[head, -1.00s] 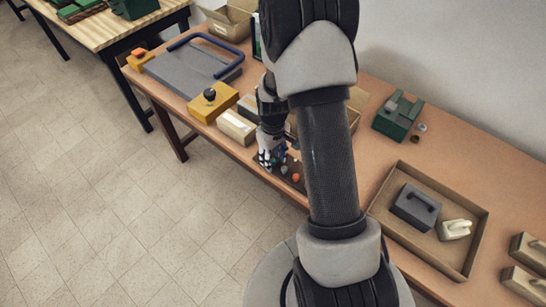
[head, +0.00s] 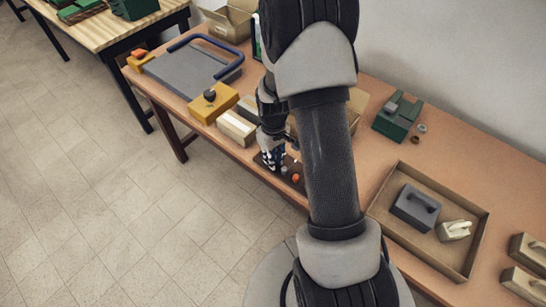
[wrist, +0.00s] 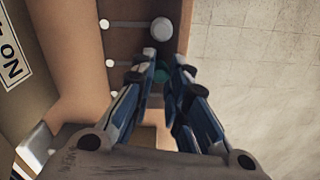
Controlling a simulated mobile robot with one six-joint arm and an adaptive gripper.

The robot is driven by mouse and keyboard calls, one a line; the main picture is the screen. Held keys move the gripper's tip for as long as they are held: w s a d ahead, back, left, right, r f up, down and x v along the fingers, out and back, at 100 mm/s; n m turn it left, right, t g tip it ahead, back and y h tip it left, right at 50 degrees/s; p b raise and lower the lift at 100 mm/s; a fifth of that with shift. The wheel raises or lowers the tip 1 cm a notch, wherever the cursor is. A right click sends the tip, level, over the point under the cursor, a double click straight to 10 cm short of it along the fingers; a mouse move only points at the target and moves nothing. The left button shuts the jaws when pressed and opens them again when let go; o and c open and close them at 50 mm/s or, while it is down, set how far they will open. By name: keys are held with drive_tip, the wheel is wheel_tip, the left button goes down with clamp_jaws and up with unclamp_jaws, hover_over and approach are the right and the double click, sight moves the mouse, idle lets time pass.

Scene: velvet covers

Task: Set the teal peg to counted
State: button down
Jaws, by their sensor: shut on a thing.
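The teal peg (wrist: 161,73) shows in the wrist view between my fingertips, mostly hidden by them. My gripper (wrist: 160,66) is shut on it, above a dark brown peg board (wrist: 130,42). The board carries pale slot lines with white dots at their left ends. A white round peg (wrist: 161,29) stands just beyond my fingertips. In the head view my gripper (head: 272,158) is low over the board (head: 287,184) at the table's front edge. An orange peg (head: 295,177) stands on the board to its right. The teal peg cannot be made out there.
A cream block (head: 236,127) and a yellow box with a black knob (head: 213,102) stand left of my gripper. A tray (head: 377,207) holds a grey block and a cream one at the right. A green fixture (head: 398,117) stands behind. Bare table lies between them.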

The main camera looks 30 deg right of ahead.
drive_tip(key=shift+d, duration=0.15)
drive_tip(key=d, duration=0.1)
drive_tip(key=w+d, duration=0.1)
drive_tip(key=d, duration=0.2)
drive_tip(key=shift+w, duration=0.3)
drive_tip(key=c, duration=1.5)
unclamp_jaws()
wheel_tip(320, 180, up, 12)
drive_tip(key=shift+r, duration=0.1)
